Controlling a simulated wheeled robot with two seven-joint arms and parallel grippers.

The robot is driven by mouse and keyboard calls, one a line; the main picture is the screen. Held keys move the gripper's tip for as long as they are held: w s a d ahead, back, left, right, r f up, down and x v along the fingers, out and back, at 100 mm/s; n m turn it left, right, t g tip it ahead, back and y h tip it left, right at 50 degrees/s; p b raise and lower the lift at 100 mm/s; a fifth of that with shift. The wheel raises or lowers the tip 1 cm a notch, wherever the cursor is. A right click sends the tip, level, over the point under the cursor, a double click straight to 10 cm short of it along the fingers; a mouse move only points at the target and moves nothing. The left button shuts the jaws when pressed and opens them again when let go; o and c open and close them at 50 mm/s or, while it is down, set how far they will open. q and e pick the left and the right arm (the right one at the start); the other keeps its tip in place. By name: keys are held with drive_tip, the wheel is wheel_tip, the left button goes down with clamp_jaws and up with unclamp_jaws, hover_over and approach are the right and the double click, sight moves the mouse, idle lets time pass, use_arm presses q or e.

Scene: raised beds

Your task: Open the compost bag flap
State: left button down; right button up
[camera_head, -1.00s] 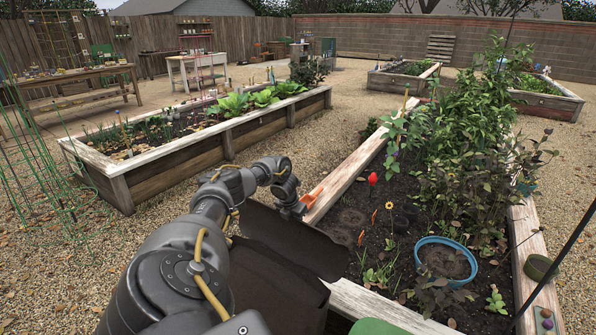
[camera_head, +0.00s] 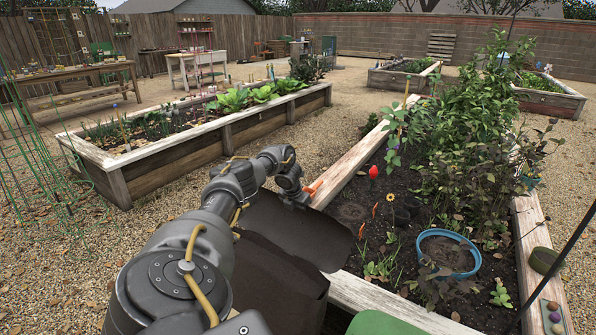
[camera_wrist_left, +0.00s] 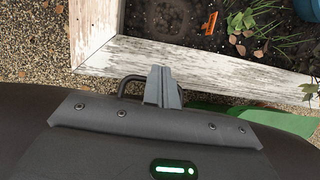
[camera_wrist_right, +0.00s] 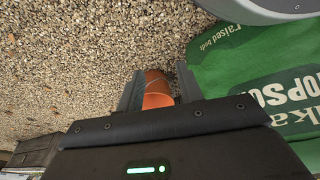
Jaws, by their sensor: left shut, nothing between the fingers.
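The compost bag (camera_head: 270,285) is dark brown, at the bottom centre of the head view. Its broad dark flap (camera_head: 300,232) slants up and reaches right over the raised bed's wooden edge. My left gripper (camera_head: 297,197) is at the flap's far upper edge; contact is unclear. In the left wrist view its fingers (camera_wrist_left: 162,88) are shut and empty, beside a black loop (camera_wrist_left: 130,86). My right gripper (camera_wrist_right: 158,90) is open in the right wrist view, with a terracotta-coloured object (camera_wrist_right: 157,88) showing between its fingers. Whether it touches them is unclear.
A green bag (camera_wrist_right: 240,60) printed with topsoil lettering lies right of my right gripper. The wooden bed edge (camera_head: 350,180) runs beyond the flap; the bed holds plants and a blue-rimmed pot (camera_head: 420,238). Open gravel (camera_head: 150,240) lies to the left.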

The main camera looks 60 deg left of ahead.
idle(0.3)
